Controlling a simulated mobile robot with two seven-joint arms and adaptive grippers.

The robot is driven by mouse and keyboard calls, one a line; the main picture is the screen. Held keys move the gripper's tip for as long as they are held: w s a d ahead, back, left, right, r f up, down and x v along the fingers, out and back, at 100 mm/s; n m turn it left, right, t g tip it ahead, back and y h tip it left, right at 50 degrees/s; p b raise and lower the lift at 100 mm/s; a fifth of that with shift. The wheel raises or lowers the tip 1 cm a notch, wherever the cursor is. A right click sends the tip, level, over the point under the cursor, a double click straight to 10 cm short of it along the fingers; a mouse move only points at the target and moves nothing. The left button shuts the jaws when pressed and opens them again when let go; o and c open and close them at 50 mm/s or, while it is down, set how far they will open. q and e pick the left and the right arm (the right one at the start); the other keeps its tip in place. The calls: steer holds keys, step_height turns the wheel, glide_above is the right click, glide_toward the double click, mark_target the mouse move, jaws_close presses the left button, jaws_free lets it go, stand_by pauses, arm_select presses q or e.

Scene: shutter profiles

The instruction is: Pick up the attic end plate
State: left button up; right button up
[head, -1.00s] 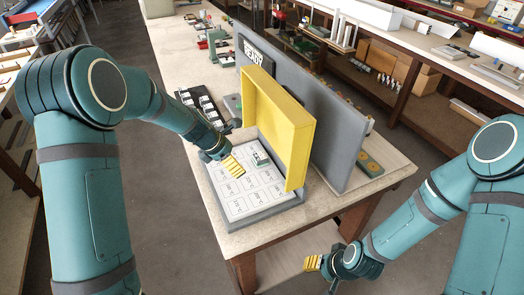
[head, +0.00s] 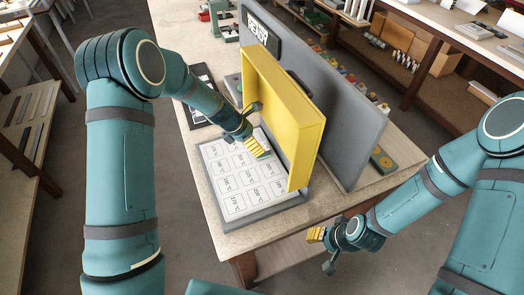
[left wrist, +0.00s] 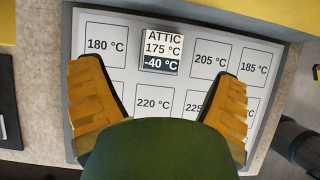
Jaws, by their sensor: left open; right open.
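The attic end plate (left wrist: 161,50) is a small block with a white and black label reading "ATTIC 175 °C -40 °C". In the left wrist view it sits near the top of the white board (left wrist: 125,95), between the 180 °C and 205 °C squares. My left gripper (head: 258,149) is over the board (head: 240,188) in the head view and mostly hides the plate there. In the left wrist view its yellow fingers (left wrist: 160,95) are spread wide, with the plate ahead of the gap and nothing between them. My right gripper (head: 314,235) is open and empty beyond the table's front edge.
A yellow upright frame (head: 302,150) stands along the board's right side, close to my left gripper. A grey panel (head: 350,130) with a black sign stands behind it. A dark tray (head: 202,97) lies left of the board.

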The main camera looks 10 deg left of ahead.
arm_select(q)
steer(key=shift+x, duration=2.9)
steer(key=shift+s, duration=0.1)
steer(key=shift+c, duration=0.3)
steer(key=c, duration=1.4)
